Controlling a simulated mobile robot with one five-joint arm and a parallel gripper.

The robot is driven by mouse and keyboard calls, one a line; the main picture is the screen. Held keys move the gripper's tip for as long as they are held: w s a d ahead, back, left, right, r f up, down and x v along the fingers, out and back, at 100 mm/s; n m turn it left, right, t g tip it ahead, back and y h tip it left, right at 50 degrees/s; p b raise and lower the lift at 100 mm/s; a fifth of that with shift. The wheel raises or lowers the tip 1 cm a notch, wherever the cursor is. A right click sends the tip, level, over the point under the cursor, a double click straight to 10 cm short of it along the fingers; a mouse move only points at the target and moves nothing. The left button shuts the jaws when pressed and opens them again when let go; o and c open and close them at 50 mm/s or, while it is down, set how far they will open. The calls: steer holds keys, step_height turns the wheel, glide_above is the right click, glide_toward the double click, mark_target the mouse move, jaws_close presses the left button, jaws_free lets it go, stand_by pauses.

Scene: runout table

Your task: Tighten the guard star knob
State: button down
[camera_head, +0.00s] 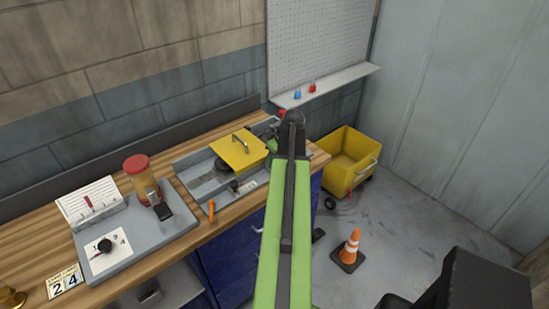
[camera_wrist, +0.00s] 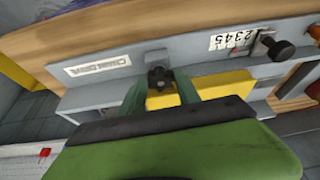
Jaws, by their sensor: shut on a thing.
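The star knob (camera_wrist: 159,75) is dark and lobed, seen in the wrist view in front of a small grey bracket. My gripper (camera_wrist: 161,84) has its green fingers on either side of the knob and is shut on it. The yellow guard (camera_head: 238,151) with its dark handle sits over the grey machine on the bench in the head view. Part of it shows as a yellow block (camera_wrist: 210,88) beside the fingers in the wrist view. In the head view my arm hides the knob and most of the gripper.
A plate reading 2345 (camera_wrist: 232,40) and another black knob (camera_wrist: 284,50) are right of the gripper. A grey fixture with a red-capped jar (camera_head: 137,164) stands left on the wooden bench. A yellow bin (camera_head: 347,157) and orange cone (camera_head: 351,246) stand on the floor.

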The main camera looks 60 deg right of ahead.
steer(key=shift+w+a+m+g+h, duration=0.15)
steer(key=shift+m+h, duration=0.2)
steer(key=shift+m, duration=0.6)
steer(key=shift+s+a+m+g+h, duration=0.15)
steer(key=shift+m+h, duration=0.2)
steer(key=shift+m, duration=0.6)
steer(key=shift+w+d, duration=0.1)
steer(key=c, duration=0.9)
jaws_free()
steer(key=shift+r, duration=0.1)
steer(key=p+v, duration=1.6)
steer(key=v, duration=0.1)
steer(key=shift+r, duration=0.15)
